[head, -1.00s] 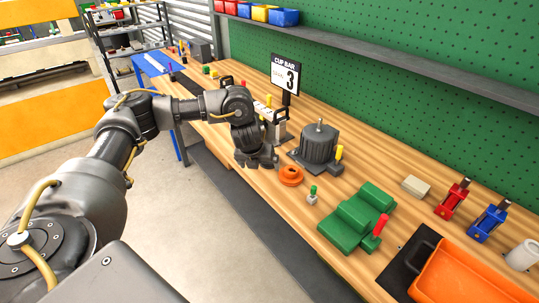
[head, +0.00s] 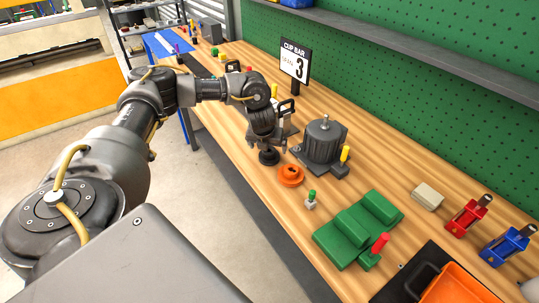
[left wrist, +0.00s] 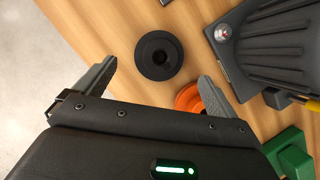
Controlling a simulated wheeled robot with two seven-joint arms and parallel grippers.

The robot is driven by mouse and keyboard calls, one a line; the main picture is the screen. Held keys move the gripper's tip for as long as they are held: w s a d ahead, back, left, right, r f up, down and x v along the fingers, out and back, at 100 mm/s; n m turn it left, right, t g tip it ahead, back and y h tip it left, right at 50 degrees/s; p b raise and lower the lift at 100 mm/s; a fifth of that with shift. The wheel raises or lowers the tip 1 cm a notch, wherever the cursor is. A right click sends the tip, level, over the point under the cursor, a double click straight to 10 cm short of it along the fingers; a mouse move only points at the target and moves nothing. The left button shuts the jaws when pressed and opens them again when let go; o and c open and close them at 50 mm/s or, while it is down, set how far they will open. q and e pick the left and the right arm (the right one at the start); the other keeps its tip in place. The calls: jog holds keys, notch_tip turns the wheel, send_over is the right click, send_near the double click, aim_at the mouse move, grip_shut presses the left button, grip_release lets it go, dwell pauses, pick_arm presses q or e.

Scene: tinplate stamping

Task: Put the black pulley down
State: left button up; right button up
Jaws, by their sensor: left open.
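The black pulley (left wrist: 159,55) lies flat on the wooden bench, its round hole facing up in the left wrist view. In the head view the black pulley (head: 268,157) sits just below my left gripper (head: 267,148), near the bench's front edge. In the left wrist view my left gripper (left wrist: 160,82) is open, its two fingers spread wide and apart from the pulley. The right gripper is not in view.
An orange ring-shaped part (head: 290,175) lies close to the pulley, partly behind a finger in the wrist view. A grey motor (head: 322,142) stands behind it. A green block fixture (head: 357,228), a small grey-green peg (head: 311,199) and an orange tray (head: 452,286) are nearer.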

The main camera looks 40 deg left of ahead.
aim_at(269, 154)
pick_arm(q)
jog(key=shift+w+f, duration=0.2)
jog(key=shift+f, duration=0.2)
jog(key=shift+a+f+p, duration=0.1)
jog(key=shift+f+p, duration=0.25)
jog(key=shift+p, duration=0.05)
jog(key=x, duration=0.3)
jog(key=shift+w+a+f+p, duration=0.15)
jog(key=shift+f+p, duration=0.15)
jog(key=shift+p, duration=0.1)
jog(key=shift+w+f, duration=0.1)
jog(key=shift+f, duration=0.2)
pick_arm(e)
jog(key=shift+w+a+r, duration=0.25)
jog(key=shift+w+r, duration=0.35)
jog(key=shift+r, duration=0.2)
pick_arm(q)
jog(key=shift+c, duration=0.4)
jog(key=c, duration=1.2)
jog(key=shift+r, duration=0.1)
jog(key=shift+c, duration=1.2)
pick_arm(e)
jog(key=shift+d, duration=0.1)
